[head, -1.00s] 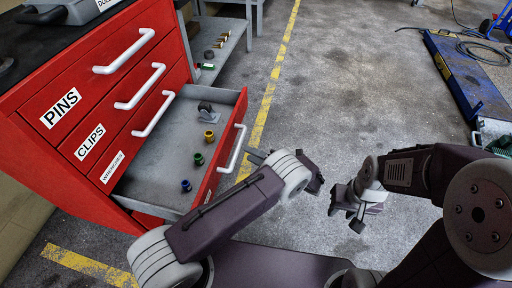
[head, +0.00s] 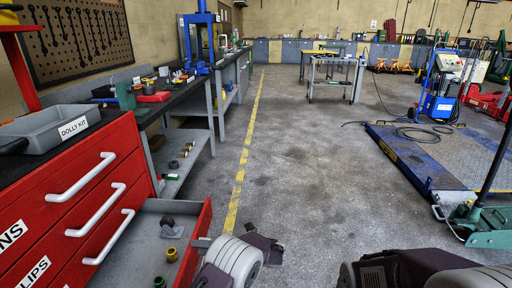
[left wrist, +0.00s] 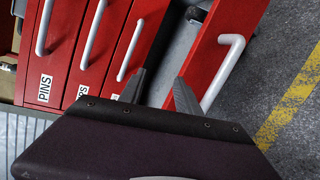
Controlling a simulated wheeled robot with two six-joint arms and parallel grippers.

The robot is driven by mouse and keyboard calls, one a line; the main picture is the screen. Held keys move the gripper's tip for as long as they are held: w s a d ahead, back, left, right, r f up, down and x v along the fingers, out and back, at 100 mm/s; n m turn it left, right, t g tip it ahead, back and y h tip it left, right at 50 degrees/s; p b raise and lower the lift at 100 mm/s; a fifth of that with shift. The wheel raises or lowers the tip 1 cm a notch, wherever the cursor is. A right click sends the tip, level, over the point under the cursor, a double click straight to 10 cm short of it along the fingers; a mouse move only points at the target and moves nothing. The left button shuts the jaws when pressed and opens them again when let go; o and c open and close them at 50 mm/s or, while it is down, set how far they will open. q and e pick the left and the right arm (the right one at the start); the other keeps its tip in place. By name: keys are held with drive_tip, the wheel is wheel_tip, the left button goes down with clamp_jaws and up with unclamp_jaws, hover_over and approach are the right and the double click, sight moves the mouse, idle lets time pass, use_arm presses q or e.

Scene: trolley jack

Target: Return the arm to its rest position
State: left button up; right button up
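My left gripper (head: 264,246) is at the bottom of the head view, right of the open drawer (head: 207,222) of the red cabinet. In the left wrist view its two fingers (left wrist: 160,92) stand apart with nothing between them. The white handle (left wrist: 228,70) of the open drawer shows just right of the fingers, and the fingers do not hold it. My right arm (head: 400,270) shows at the bottom right; its gripper is out of view.
The red cabinet (head: 95,215) stands close on the left, with a grey DOLLY KIT tray (head: 50,128) on top. Small parts lie in the drawer. A blue-edged platform (head: 405,155) and a green jack (head: 490,225) are at right. The floor between is clear.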

use_arm(q)
drive_tip(key=s+a+r+n+g+h, duration=0.5)
drive_tip(key=s+a+r+n+g, duration=0.15)
drive_tip(key=s+a+n, duration=0.45)
drive_tip(key=s+d+f+n+t+h, duration=0.1)
drive_tip(key=s+d+f+n+h, duration=0.2)
drive_tip(key=s+d+n+h, duration=0.55)
drive_tip(key=s+d+f+n+t+h, duration=0.1)
drive_tip(key=s+d+f+n+t, duration=0.25)
drive_tip(key=n, duration=0.95)
wheel_tip(320, 180, up, 32)
drive_tip(key=n+g+p, duration=0.1)
drive_tip(key=n+p, duration=0.2)
drive_tip(key=p, duration=2.9)
drive_tip(key=shift+w+a+n, duration=0.15)
drive_tip(key=shift+a+n, duration=0.05)
drive_tip(key=shift+n, duration=0.15)
drive_tip(key=shift+r, duration=0.1)
